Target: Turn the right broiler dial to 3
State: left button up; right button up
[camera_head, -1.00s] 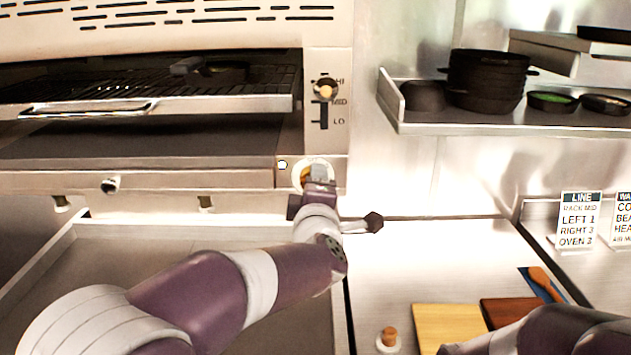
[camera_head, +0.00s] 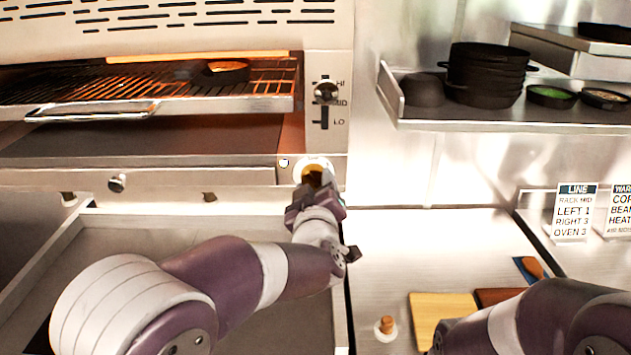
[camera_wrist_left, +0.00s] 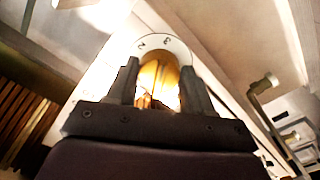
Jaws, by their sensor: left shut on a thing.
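The right broiler dial (camera_head: 313,164) is on the front panel at the lower right corner of the broiler. It has a white numbered face and a brass-coloured knob. My left gripper (camera_head: 312,182) reaches up from below and covers much of the dial. In the left wrist view, my left gripper's fingers (camera_wrist_left: 160,92) are on both sides of the brass knob (camera_wrist_left: 158,80), shut on it. The knob's pointer is not clear. My right gripper is not visible.
The rack lever (camera_head: 326,92) is above, between HI and MID. A pan (camera_head: 227,71) sits on the rack under a glowing element. A LINE card (camera_head: 575,212) reads RIGHT 3. Pots (camera_head: 486,75) stand on the right shelf.

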pick_arm(q)
jog(key=shift+m, duration=0.5)
jog(key=o, duration=1)
jog(key=s+b, duration=0.2)
jog(key=s, duration=1)
jog(key=shift+s+b, duration=0.35)
